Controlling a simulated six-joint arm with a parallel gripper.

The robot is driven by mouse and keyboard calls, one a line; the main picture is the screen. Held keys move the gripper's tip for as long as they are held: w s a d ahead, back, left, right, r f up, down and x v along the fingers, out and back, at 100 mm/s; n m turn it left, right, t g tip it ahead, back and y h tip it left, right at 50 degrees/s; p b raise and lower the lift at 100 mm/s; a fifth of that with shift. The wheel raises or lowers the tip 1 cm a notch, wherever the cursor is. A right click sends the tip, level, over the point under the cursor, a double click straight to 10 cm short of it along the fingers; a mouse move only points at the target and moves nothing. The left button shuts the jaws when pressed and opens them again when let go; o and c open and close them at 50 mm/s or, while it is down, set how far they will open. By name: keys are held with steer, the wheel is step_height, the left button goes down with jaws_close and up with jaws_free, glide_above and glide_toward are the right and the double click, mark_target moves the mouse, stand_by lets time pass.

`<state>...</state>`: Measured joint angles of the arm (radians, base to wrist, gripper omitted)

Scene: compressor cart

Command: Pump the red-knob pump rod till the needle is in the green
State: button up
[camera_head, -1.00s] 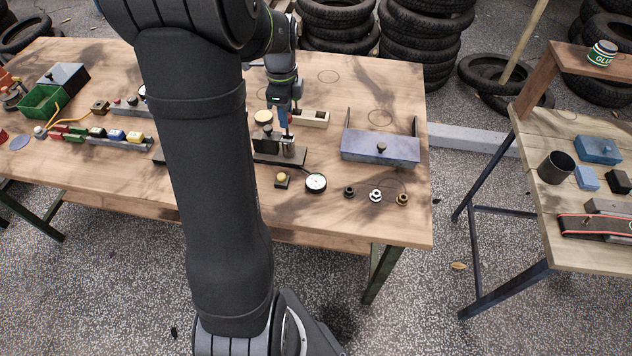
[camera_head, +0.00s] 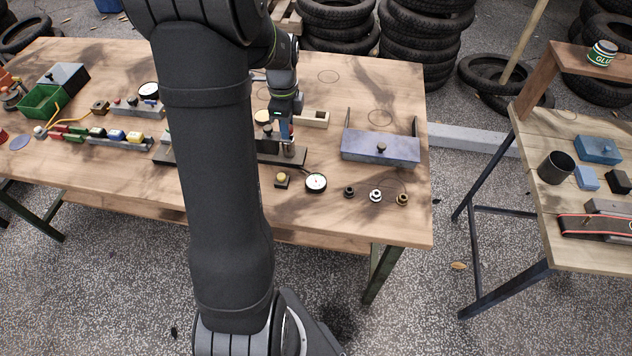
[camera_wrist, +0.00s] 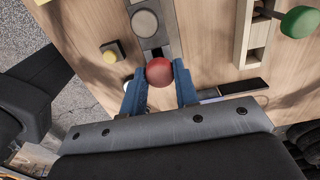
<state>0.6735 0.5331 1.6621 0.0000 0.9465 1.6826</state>
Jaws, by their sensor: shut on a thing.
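The red knob (camera_wrist: 158,72) of the pump rod sits between the two blue fingers of my gripper (camera_wrist: 160,86) in the wrist view, and the fingers are shut on it. In the head view my gripper (camera_head: 285,133) is low over the dark pump base (camera_head: 283,152), and the red knob is hidden there. A round white gauge (camera_head: 316,182) lies on the table in front of the pump. Its needle and green zone are too small to read.
A yellow-topped button block (camera_head: 282,180) stands beside the gauge. Several small fittings (camera_head: 376,195) lie to the right.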

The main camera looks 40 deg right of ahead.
steer(key=shift+r, duration=2)
steer(key=shift+f, duration=2)
steer(key=o, duration=0.8)
steer(key=shift+o, duration=0.2)
steer(key=shift+r, duration=3.5)
